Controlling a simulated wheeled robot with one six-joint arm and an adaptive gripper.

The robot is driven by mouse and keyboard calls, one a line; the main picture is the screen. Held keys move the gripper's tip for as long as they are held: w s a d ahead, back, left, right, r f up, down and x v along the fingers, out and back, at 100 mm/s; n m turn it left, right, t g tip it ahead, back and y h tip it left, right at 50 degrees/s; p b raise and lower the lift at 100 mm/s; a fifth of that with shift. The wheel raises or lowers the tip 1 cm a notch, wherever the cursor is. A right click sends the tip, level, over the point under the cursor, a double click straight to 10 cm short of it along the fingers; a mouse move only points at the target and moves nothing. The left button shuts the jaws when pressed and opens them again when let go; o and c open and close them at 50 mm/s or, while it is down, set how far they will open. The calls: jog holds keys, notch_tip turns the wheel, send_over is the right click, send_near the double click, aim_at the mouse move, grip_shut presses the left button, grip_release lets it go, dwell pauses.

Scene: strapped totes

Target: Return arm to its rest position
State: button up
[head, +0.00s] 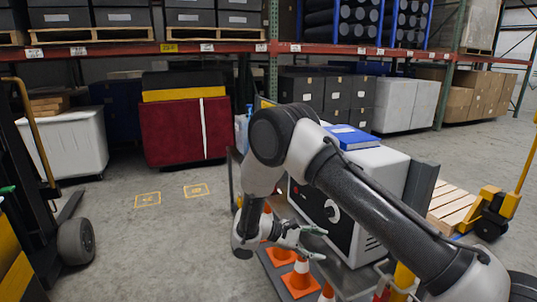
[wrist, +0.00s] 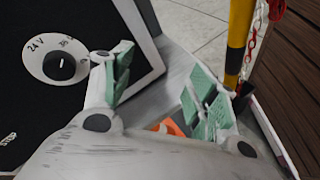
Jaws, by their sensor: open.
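My gripper (head: 312,242) is at the middle of the head view, low in front of a white and black machine on a cart. In the wrist view my gripper (wrist: 160,90) shows its two green-padded fingers spread apart, with nothing between them. The machine's black face with a round dial marked 24 V (wrist: 60,62) is close to the left finger. My arm reaches in from the lower right of the head view, bent at the elbow, and covers part of the machine (head: 375,165).
Orange cones (head: 300,276) stand below my gripper. A blue book (head: 352,137) lies on the machine. A yellow and black post (wrist: 238,40) with a chain is near the right finger. A red tote (head: 188,133) stands behind at left. A pallet jack (head: 492,212) is at right. Floor at left centre is free.

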jog(key=s+d+r+m+t+y, duration=0.1)
jog(key=s+d+r+m+y, duration=0.2)
jog(key=s+d+r, duration=0.3)
jog(key=s+d+r+m+t+y, duration=0.1)
jog(key=s+d+r+m+y, duration=0.3)
jog(key=s+r, duration=0.8)
jog(key=s+d+r+m+t+y, duration=0.2)
jog(key=s+d+r+y, duration=0.4)
jog(key=r, duration=0.9)
jog(key=s+d+m, duration=0.1)
jog(key=s+d, duration=0.2)
jog(key=d, duration=0.1)
jog(key=shift+s+m+y, duration=0.15)
jog(key=shift+m+y, duration=0.15)
jog(key=shift+d+r, duration=0.1)
jog(key=shift+c, duration=0.4)
